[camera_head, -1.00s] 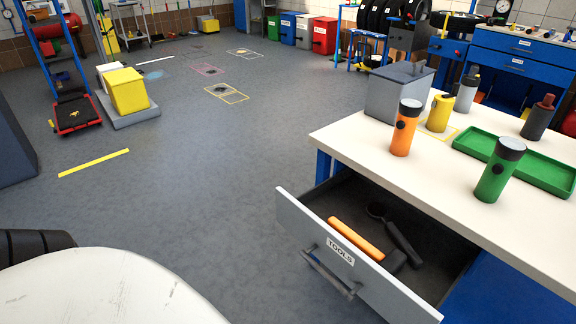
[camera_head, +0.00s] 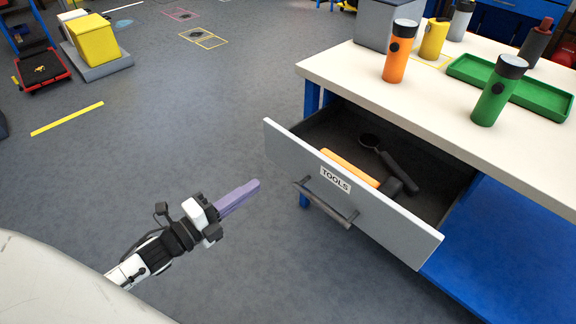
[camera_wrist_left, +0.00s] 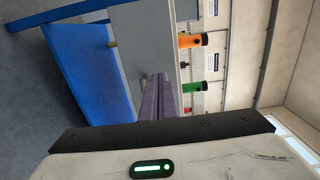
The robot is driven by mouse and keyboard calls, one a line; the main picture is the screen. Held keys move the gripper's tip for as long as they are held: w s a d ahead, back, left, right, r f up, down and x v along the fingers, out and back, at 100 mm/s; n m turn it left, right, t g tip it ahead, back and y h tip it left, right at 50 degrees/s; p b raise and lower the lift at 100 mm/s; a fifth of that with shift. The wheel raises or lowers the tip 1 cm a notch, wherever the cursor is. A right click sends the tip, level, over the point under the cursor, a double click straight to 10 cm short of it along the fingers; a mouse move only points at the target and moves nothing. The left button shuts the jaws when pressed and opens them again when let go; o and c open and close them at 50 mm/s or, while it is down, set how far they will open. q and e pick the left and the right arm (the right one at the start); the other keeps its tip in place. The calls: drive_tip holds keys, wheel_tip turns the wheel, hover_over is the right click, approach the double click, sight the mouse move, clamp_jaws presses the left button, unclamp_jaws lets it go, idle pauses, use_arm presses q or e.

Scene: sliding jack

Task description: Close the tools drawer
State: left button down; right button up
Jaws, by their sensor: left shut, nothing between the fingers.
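The tools drawer (camera_head: 350,195) stands open, pulled out from under the white-topped workbench (camera_head: 420,110). Its grey front carries a TOOLS label (camera_head: 335,180) and a dark bar handle (camera_head: 325,203). Inside lie an orange-handled tool (camera_head: 348,167) with a dark head and a black tool (camera_head: 392,165) with a round end. My left gripper (camera_head: 256,184), with long purple fingers, is shut and empty. It is to the left of the drawer front, apart from the handle. In the left wrist view its fingers (camera_wrist_left: 159,90) point towards the workbench. My right gripper is not in view.
Floor left of the drawer is clear. A yellow box (camera_head: 94,40) stands far left.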

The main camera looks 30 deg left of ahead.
sight(299, 156)
use_arm(q)
drive_tip(key=b+x, duration=0.1)
drive_tip(key=x, duration=1.2)
drive_tip(key=shift+w, duration=0.1)
